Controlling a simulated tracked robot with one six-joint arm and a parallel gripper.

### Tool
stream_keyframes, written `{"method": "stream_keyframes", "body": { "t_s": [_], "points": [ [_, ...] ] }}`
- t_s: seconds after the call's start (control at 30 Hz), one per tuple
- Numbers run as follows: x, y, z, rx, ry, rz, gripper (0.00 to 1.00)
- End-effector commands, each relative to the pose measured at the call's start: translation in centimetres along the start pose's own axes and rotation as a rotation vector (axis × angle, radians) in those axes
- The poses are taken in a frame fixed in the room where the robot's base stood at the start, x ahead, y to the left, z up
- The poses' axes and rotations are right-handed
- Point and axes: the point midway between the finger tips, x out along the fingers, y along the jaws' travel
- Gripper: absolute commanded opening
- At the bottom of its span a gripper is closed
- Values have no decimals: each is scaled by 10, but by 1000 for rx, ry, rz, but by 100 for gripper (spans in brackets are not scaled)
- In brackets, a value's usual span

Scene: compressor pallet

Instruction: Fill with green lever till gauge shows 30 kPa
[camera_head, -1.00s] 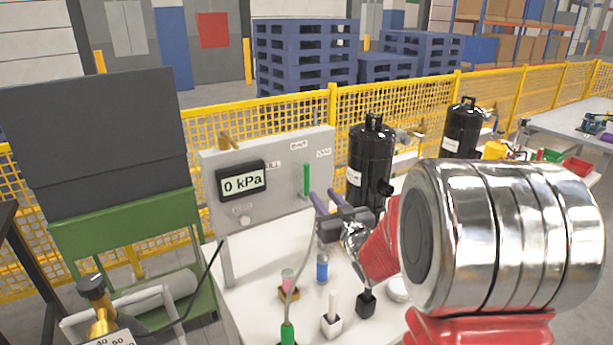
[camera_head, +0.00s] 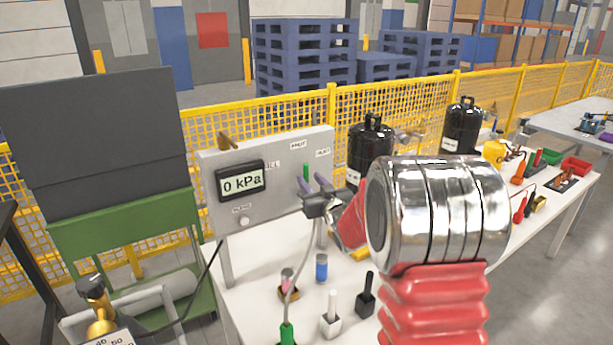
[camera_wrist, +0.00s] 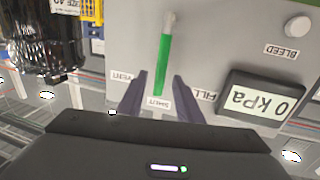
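The green lever (camera_head: 306,171) stands on the grey panel (camera_head: 285,150), partly hidden by my gripper in the head view. In the upside-down wrist view the lever (camera_wrist: 164,66) has its free end at the SHUT label, between the FILL and VENT labels. The gauge (camera_head: 241,182) reads 0 kPa; it also shows in the wrist view (camera_wrist: 262,98). My gripper (camera_head: 321,183) is open and empty, in front of the panel. In the wrist view its purple fingers (camera_wrist: 158,85) appear on either side of the lever's free end, with gaps visible on both sides.
A round BLEED knob (camera_head: 244,221) sits below the gauge. Black tanks (camera_head: 370,145) stand right of the panel. The white table (camera_head: 240,285) holds a blue cylinder (camera_head: 321,268) and several small tools. A yellow mesh fence (camera_head: 220,120) runs behind.

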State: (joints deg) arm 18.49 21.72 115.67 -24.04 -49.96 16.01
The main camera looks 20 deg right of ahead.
Motion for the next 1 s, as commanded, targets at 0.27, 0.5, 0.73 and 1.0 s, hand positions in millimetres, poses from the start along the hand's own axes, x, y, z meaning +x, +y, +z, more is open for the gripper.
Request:
{"method": "stream_keyframes", "body": {
  "t_s": [0.27,0.5,0.73,1.0],
  "points": [
    [34,-1,0,0,0,-1,32],
    [42,0,0,0,1,-1,32],
    [41,-1,0,0,0,-1,29],
    [41,-1,0,0,0,-1,10]
  ]
}}
